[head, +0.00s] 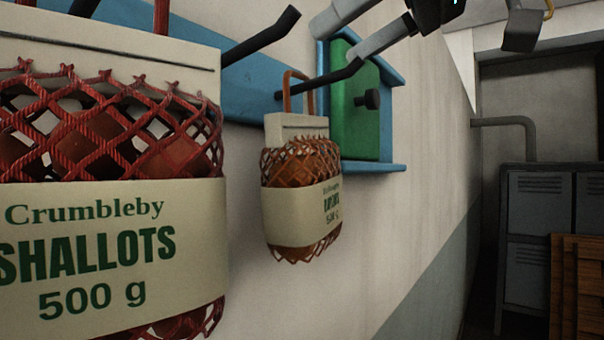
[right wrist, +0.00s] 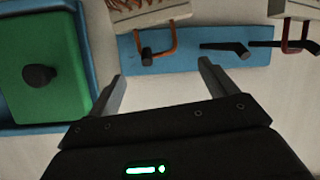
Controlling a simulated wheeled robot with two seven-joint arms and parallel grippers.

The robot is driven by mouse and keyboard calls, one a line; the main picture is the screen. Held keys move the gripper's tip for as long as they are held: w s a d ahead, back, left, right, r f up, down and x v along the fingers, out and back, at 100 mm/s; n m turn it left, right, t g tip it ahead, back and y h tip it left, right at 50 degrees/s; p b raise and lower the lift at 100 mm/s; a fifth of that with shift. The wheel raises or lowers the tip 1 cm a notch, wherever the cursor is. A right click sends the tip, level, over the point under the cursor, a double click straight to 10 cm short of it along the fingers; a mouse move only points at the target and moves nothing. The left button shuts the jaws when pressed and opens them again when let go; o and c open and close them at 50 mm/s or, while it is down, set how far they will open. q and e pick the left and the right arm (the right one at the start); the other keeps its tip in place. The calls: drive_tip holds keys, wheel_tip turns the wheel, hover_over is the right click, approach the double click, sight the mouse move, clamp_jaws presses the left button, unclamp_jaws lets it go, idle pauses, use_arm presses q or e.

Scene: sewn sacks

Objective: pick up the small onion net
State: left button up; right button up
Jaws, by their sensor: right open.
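The small onion net (head: 300,187) hangs by its orange loop from a dark peg on the wall in the head view. It holds brown bulbs in orange-red mesh, with a cream band whose print is only partly legible. In the right wrist view the scene is upside down, and only the net's top edge (right wrist: 148,14) and loop show. My right gripper (head: 340,40) is open and empty, above and slightly right of the net, apart from it. In the right wrist view its fingers (right wrist: 162,72) stand apart. My left gripper is not in view.
A nearer, larger-looking shallots net (head: 95,250) hangs at the left. A bare dark peg (head: 262,38) juts out between the nets from the blue board (right wrist: 185,68). A green box with a dark knob (head: 358,105) and blue frame is just right of the onion net. Grey lockers (head: 525,195) stand farther right.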

sight(301, 75)
drive_tip(key=p+x, duration=0.2)
drive_tip(key=x, duration=0.3)
drive_tip(key=shift+w+d+p, duration=0.1)
drive_tip(key=shift+w+p, duration=0.05)
drive_tip(key=shift+p, duration=0.15)
drive_tip(key=shift+w+a+f, duration=0.2)
drive_tip(key=shift+a, duration=0.15)
drive_tip(key=shift+s+d, duration=0.15)
drive_tip(key=shift+c, duration=1.5)
drive_tip(key=c, duration=0.7)
drive_tip(key=shift+r, duration=0.1)
clamp_jaws()
drive_tip(key=shift+r, duration=0.1)
